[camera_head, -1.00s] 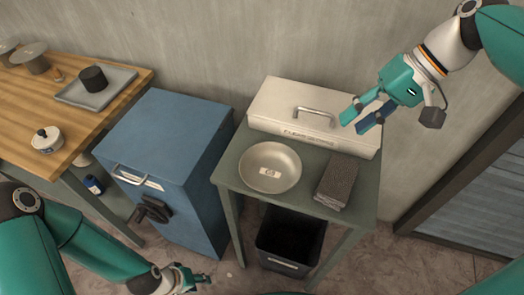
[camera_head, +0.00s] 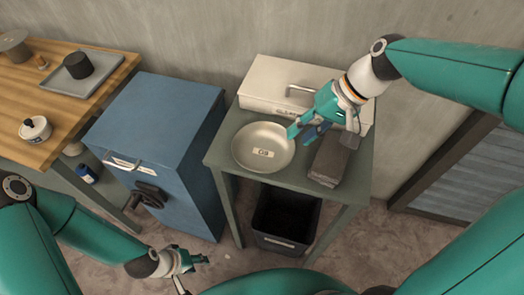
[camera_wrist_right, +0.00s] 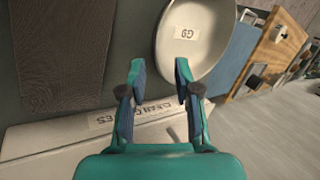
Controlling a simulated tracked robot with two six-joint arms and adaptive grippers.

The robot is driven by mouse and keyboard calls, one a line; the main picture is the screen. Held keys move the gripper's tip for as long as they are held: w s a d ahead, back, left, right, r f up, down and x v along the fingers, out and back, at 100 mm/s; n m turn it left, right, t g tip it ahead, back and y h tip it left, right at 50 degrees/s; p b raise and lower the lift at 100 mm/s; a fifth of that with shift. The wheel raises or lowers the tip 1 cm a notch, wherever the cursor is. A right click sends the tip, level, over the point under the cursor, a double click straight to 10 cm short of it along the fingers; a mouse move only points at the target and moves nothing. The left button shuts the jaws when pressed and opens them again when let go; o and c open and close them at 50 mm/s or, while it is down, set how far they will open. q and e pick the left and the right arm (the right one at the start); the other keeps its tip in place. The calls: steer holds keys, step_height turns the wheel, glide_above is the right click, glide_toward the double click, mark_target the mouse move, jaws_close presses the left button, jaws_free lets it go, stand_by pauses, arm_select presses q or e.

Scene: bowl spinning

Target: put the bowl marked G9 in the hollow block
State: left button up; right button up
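The shallow metal bowl (camera_head: 246,140) stands upright on the grey-green stand, with a white label inside. In the right wrist view the bowl (camera_wrist_right: 213,52) shows its label, G9, upside down. My right gripper (camera_head: 299,135) is open and empty at the bowl's right rim. In the right wrist view its fingers (camera_wrist_right: 159,72) are apart, the right one overlapping the rim; I cannot tell whether it touches. My left gripper (camera_head: 195,266) is open and empty, low in front of the blue cabinet. I cannot make out a block with a visible hollow.
A dark textured block (camera_head: 326,165) lies right of the bowl. A cream lidded box (camera_head: 263,80) stands behind. A black bin (camera_head: 284,222) is under the stand (camera_head: 222,163). The blue cabinet (camera_head: 160,115) is left. A wooden bench (camera_head: 75,110) holds a tray (camera_head: 100,68) with a black cylinder.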

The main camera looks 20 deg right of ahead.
mark_target(292, 142)
steer(key=x, duration=0.2)
steer(key=shift+s+a+f, duration=0.15)
steer(key=shift+f, duration=0.2)
steer(key=shift+w+a+f, duration=0.2)
steer(key=shift+a+f, duration=0.05)
steer(key=shift+f, duration=0.15)
jaws_close()
